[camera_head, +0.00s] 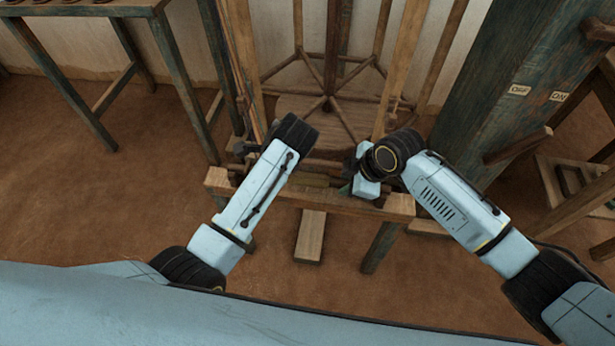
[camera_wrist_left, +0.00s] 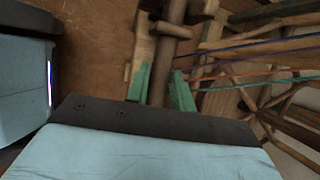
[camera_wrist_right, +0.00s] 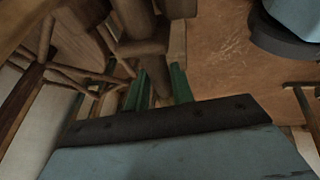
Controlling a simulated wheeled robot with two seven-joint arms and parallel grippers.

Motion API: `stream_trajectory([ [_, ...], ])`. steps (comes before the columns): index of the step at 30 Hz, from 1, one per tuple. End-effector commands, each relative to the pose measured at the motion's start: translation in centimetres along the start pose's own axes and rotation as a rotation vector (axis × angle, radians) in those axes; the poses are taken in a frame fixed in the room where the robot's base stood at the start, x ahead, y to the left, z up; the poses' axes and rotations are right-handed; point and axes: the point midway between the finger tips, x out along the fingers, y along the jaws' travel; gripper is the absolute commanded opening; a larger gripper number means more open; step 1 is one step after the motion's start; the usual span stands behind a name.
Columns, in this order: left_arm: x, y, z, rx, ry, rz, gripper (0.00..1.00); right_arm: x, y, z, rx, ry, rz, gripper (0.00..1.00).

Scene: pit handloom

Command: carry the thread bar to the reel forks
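The thread bar is a brown round rod; in the left wrist view (camera_wrist_left: 172,28) it runs up the picture between the two green fingertips. My left gripper (camera_wrist_left: 161,82) closes snugly around it; in the head view this gripper is hidden behind its own wrist. My right gripper (camera_wrist_right: 161,82) has its green fingers a similar narrow gap apart, with brown rod between them, partly in shadow. In the head view the right gripper (camera_head: 353,186) is low at the right end of the front beam. The reel (camera_head: 330,100) stands behind, with wooden spokes; its forks are not clearly distinguishable.
The front beam (camera_head: 340,203) crosses below both hands. Upright posts (camera_head: 400,62) flank the reel closely. Coloured threads (camera_wrist_left: 262,42) stretch right of the left gripper.

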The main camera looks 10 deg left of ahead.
Motion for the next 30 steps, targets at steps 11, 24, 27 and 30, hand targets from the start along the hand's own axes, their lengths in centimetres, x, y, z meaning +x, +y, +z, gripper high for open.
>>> stream_trajectory([
  [11,0.0,0.0,0.0,0.000,0.000,0.000,0.00,0.0,0.0,0.0,0.000,0.000,0.000,0.00],
  [24,-1.7,-0.4,0.6,0.000,0.001,-0.001,0.00,-1.7,0.4,-0.7,0.000,0.000,0.001,0.00],
  [27,-2.6,-0.6,1.0,0.000,0.001,-0.001,0.00,-2.5,0.6,-1.0,0.000,0.000,0.001,0.00],
  [30,-3.5,-0.8,1.4,0.000,0.001,-0.001,0.00,-3.4,0.8,-1.4,0.000,0.000,0.001,0.00],
])
